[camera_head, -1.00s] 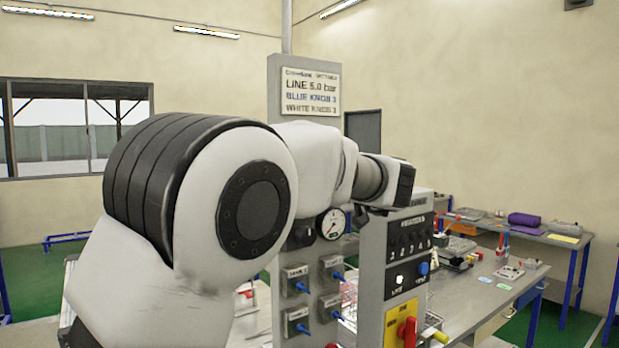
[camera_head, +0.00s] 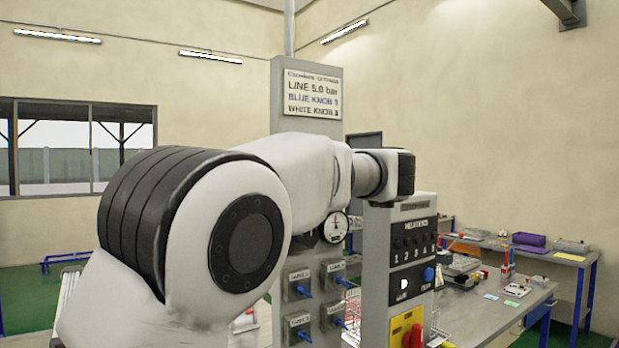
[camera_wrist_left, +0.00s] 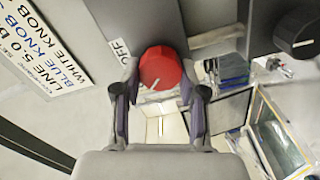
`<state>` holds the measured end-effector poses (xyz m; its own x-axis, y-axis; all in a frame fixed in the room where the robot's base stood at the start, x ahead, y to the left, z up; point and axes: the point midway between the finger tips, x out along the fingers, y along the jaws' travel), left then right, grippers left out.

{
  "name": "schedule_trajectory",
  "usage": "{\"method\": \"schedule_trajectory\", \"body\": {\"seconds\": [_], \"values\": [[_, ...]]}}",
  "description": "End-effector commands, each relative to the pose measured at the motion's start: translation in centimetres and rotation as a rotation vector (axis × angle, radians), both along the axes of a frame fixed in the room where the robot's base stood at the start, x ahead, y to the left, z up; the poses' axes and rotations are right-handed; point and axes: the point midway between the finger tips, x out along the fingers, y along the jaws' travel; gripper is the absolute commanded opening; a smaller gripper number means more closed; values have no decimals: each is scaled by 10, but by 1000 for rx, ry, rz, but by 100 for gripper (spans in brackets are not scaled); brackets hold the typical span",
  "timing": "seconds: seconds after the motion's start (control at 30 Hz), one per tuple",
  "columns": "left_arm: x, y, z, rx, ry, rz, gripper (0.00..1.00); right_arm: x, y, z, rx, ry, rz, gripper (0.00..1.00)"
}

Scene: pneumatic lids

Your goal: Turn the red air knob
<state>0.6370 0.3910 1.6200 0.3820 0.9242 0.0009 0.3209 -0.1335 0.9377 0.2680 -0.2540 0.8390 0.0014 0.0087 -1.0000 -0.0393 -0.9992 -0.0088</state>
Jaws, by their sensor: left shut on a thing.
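The red air knob (camera_wrist_left: 160,68) sits near the word OFF on a grey panel in the left wrist view. A pale line marks its lower left. My left gripper (camera_wrist_left: 160,85) has one finger on each side of the knob and is shut on it. In the head view my left arm comes in from the left, and its wrist hides the knob and the fingers. A round white gauge (camera_head: 334,227) shows below the wrist, its needle near upright. The sign (camera_head: 313,94) above reads LINE 5.0 bar. My right gripper is not in view.
A grey heater panel (camera_head: 413,240) with black knobs, a blue knob and a red handle (camera_head: 413,336) on yellow stands right of the gauge. Several blue-handled valves (camera_head: 299,284) sit below it. A workbench (camera_head: 484,308) with small parts lies at right. A black knob (camera_wrist_left: 297,32) is near the gripper.

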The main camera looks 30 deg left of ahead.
Motion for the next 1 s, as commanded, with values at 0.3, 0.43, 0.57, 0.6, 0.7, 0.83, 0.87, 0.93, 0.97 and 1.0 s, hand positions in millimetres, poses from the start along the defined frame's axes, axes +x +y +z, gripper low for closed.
{"method": "schedule_trajectory", "body": {"seconds": [0.3,0.43,0.57,0.6,0.7,0.83,0.87,0.93,0.97,1.0], "values": [[0,0,3,-19,-57,-3,7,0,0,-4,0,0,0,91],[0,0,4,-20,-59,-3,7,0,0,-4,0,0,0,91],[0,0,4,-19,-59,-3,7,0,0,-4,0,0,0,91],[0,0,4,-18,-58,-3,7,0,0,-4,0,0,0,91],[0,0,4,-18,-59,-2,66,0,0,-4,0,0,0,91],[0,0,3,-19,-56,-1,67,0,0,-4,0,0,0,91],[0,0,3,-19,-56,-1,67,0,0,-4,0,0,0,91],[0,0,2,-20,-55,-1,67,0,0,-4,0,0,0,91],[0,0,2,-20,-55,-1,67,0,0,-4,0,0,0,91],[0,0,2,-20,-55,-1,67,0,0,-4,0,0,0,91]]}}
